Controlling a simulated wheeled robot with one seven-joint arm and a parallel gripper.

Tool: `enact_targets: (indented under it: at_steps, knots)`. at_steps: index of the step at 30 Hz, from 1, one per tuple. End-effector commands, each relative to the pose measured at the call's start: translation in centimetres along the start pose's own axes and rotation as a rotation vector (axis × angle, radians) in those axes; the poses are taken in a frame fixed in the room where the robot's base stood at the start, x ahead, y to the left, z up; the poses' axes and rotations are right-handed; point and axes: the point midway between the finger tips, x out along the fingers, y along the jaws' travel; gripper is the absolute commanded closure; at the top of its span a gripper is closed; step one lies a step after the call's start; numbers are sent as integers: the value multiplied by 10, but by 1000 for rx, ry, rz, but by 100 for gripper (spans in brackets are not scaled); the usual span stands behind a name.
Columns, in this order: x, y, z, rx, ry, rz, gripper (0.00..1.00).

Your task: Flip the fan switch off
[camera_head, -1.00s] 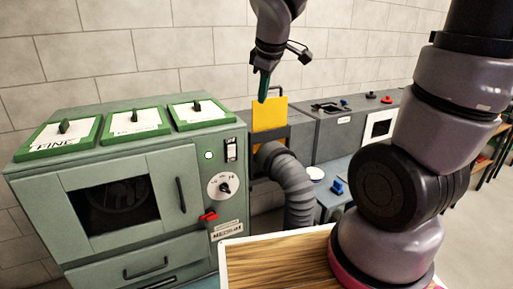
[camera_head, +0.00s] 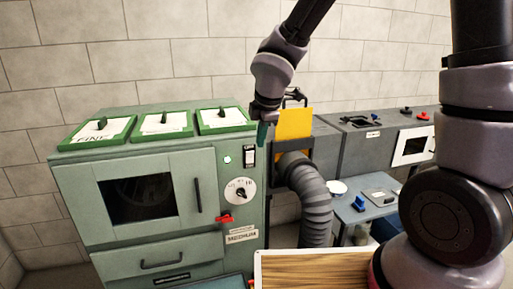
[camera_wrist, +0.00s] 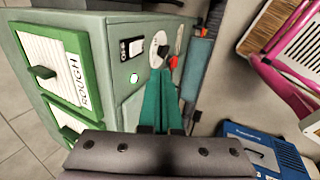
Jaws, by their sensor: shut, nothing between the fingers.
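The green cabinet (camera_head: 140,185) has a rocker switch (camera_head: 250,154) on a plate at the upper right of its front, likely the fan switch. It also shows in the wrist view (camera_wrist: 131,49). A lit green lamp (camera_head: 227,159) sits left of the switch, above a round dial (camera_head: 240,191) and a red lever (camera_head: 225,218). My gripper (camera_head: 262,135) hangs by the cabinet's upper right edge, close to the switch. In the wrist view its teal fingers (camera_wrist: 160,76) are together and empty, pointing toward the dial side. Contact with the cabinet cannot be told.
A yellow plate (camera_head: 294,124) and a grey ribbed duct (camera_head: 306,195) stand right of the cabinet. Green-framed lids (camera_head: 163,126) with handles cover its top. A wood-topped table (camera_head: 315,275) is in front. A blue case (camera_wrist: 262,150) shows in the wrist view.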

Motion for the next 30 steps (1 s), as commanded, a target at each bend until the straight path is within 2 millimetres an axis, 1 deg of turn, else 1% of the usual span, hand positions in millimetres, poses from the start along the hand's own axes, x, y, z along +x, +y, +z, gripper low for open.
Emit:
enact_targets:
  at_steps: [5, 9, 13, 21, 30]
  knots:
    - [28, -2, -1, -4, -1, -7, 100]
    - [55, -2, -1, -4, -1, -5, 100]
    - [74, -2, -1, -4, -1, -5, 100]
    - [97, -1, 0, -3, -1, -3, 100]
    - [103, 23, 1, 5, -1, 0, 100]
